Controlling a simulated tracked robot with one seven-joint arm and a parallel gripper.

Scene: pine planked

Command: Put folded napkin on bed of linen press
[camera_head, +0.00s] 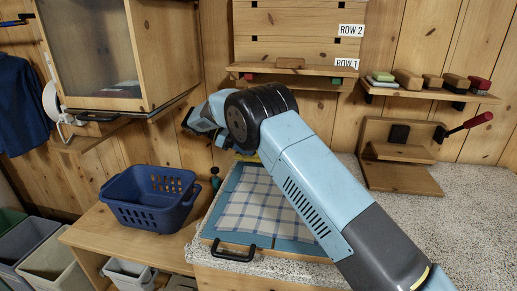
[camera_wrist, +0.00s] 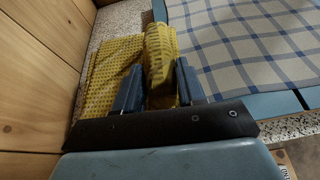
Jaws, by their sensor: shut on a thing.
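My gripper (camera_wrist: 159,72) is shut on the folded napkin (camera_wrist: 160,45), which is yellow with a fine pattern. Part of it stands up between the fingers, and more yellow cloth spreads left of them over the speckled counter. In the head view only a yellow sliver (camera_head: 249,158) shows below my wrist, beside a blue-framed panel (camera_head: 232,239) with blue-and-white checked cloth. A wooden stand (camera_head: 405,178) with a flat base and red-handled lever (camera_head: 470,124) is at the right. I cannot tell for certain which of these is the linen press.
A blue basket (camera_head: 150,198) stands on a lower wooden bench at the left. A black handle (camera_head: 232,252) sticks out at the panel's front. Wall shelves (camera_head: 430,92) with brushes hang above the counter, and a glass-fronted cabinet (camera_head: 95,50) is at upper left. The counter's right side is clear.

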